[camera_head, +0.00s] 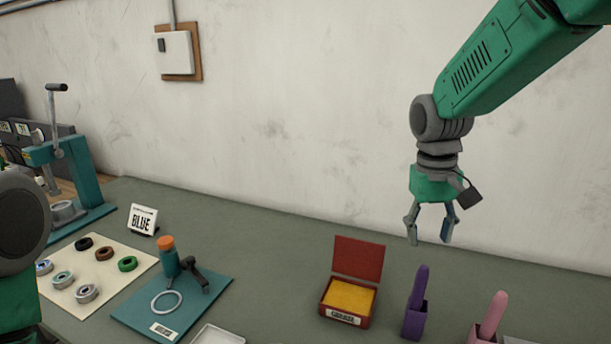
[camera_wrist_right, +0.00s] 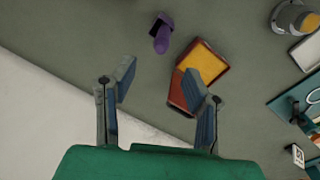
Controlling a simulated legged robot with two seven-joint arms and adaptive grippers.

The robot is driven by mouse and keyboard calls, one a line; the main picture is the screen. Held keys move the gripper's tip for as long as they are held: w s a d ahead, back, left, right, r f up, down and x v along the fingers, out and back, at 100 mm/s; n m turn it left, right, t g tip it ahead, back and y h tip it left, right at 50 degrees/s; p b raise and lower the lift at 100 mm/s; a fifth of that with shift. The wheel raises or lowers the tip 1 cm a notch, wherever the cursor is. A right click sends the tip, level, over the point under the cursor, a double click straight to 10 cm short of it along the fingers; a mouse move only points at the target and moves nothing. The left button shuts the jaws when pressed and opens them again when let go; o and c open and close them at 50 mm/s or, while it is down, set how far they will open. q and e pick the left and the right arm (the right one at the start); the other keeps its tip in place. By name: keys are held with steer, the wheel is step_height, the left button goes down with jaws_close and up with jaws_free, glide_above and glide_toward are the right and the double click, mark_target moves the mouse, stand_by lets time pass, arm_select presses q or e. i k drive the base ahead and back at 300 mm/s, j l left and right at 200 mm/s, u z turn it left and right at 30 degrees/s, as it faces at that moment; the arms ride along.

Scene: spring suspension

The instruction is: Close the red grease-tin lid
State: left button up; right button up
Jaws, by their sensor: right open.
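The red grease tin (camera_head: 346,316) stands on the bench right of centre, with yellow grease inside and a label on its front. Its red lid (camera_head: 358,258) is raised at the back edge, standing nearly upright. My right gripper (camera_head: 428,243) is open and empty, in the air above and to the right of the tin. In the right wrist view the tin (camera_wrist_right: 224,68) and its lid (camera_wrist_right: 182,92) lie beyond the fingers (camera_wrist_right: 160,85), partly covered by the right-hand finger. My left gripper does not show; only part of my left arm is at the left edge.
A purple holder (camera_head: 414,318) with an upright purple piece stands just right of the tin, and a pink one (camera_head: 487,325) farther right. A teal board (camera_head: 200,300) with a ring and an orange-capped bottle lies to the left. The bench behind the tin is clear up to the wall.

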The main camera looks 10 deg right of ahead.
mark_target(353, 257)
steer(key=k+j, duration=0.75)
steer(key=k, duration=0.1)
